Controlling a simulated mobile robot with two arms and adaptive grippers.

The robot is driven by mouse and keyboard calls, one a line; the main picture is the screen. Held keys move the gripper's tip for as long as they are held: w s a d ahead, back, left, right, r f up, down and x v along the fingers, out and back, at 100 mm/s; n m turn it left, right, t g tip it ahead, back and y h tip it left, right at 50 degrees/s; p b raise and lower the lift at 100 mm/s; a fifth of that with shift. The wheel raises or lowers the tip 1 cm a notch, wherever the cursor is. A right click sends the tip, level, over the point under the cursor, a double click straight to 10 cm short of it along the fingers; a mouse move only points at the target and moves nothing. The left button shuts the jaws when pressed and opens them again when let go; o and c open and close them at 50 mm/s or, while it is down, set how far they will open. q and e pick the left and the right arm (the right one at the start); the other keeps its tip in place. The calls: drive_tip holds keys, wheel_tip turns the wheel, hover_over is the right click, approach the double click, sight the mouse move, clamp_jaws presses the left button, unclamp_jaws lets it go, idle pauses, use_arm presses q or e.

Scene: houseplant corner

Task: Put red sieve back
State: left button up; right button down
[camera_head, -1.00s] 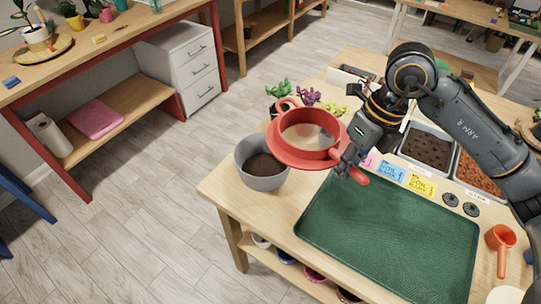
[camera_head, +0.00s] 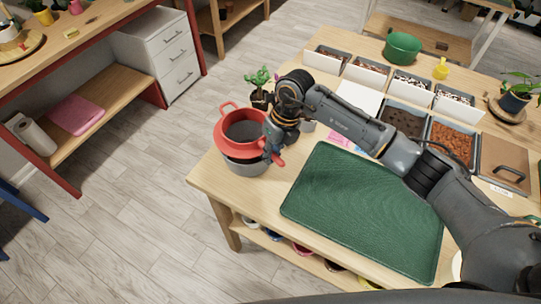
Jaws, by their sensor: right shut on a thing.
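The red sieve (camera_head: 235,149) is at the left end of the table, over the grey pot (camera_head: 246,168). It looks about level, with its rim close around the pot's top. I cannot tell whether it rests on the pot or hangs just above it. My right gripper (camera_head: 273,152) is shut on the sieve's handle, at the right side of the sieve; the arm hides part of the fingers. My left gripper is not in view.
A green mat (camera_head: 365,211) covers the front of the wooden table (camera_head: 213,182). A small green plant (camera_head: 258,88) stands just behind the sieve. Several bins, such as the orange-filled one (camera_head: 451,139), and a green bowl (camera_head: 402,47) are further back.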

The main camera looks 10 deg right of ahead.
drive_tip(key=shift+f+b, duration=0.5)
drive_tip(key=shift+f, duration=0.85)
drive_tip(key=c, duration=1.3)
unclamp_jaws()
drive_tip(key=shift+s, duration=0.1)
